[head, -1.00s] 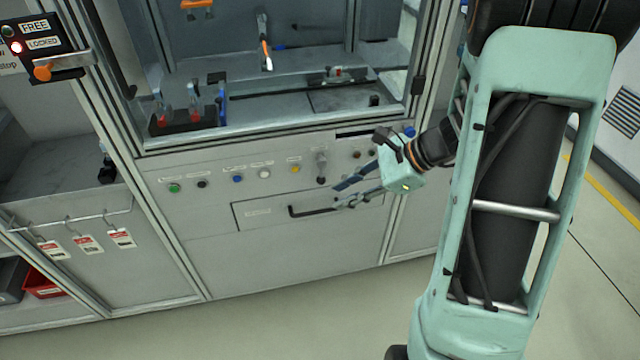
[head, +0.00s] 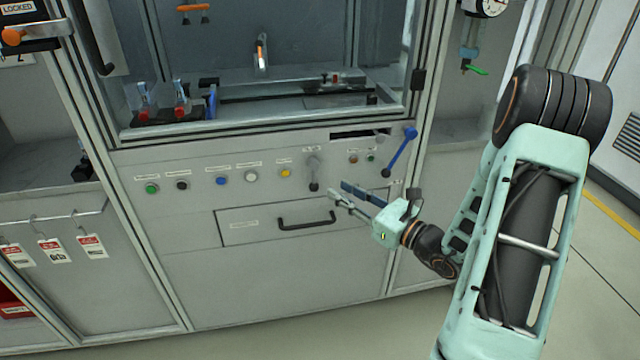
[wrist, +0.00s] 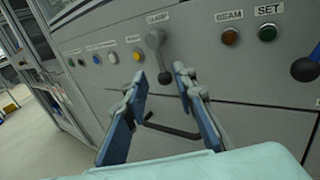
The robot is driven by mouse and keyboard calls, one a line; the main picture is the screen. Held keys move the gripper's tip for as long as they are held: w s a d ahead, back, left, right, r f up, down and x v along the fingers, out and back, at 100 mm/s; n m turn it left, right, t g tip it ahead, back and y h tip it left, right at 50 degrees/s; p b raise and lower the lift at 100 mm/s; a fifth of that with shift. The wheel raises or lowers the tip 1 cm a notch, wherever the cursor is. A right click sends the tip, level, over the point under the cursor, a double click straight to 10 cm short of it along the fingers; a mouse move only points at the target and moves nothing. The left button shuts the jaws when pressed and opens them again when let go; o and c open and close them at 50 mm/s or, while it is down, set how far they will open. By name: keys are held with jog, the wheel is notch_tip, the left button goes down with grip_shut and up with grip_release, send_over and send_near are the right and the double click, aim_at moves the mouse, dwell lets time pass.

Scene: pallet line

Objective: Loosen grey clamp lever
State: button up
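The grey clamp lever (head: 314,172) is on the front panel of the cabinet, right of the yellow button. It hangs down and ends in a dark knob. In the wrist view the lever (wrist: 157,50) sits under a label reading "CLAMP", ahead of my fingers and seen between their tips. My gripper (head: 338,188) is open and empty, just below and right of the lever in the head view. In the wrist view the two blue-padded fingers of my gripper (wrist: 159,75) stand apart. They do not appear to touch the lever.
A drawer with a black handle (head: 306,222) lies below the lever. The floor in front is clear.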

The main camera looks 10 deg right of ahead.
aim_at(315, 176)
jog(key=b+x, duration=0.1)
jog(key=x, duration=0.6)
jog(key=shift+w+a, duration=0.25)
jog(key=shift+w, duration=0.05)
jog(key=shift+c, duration=0.2)
grip_shut()
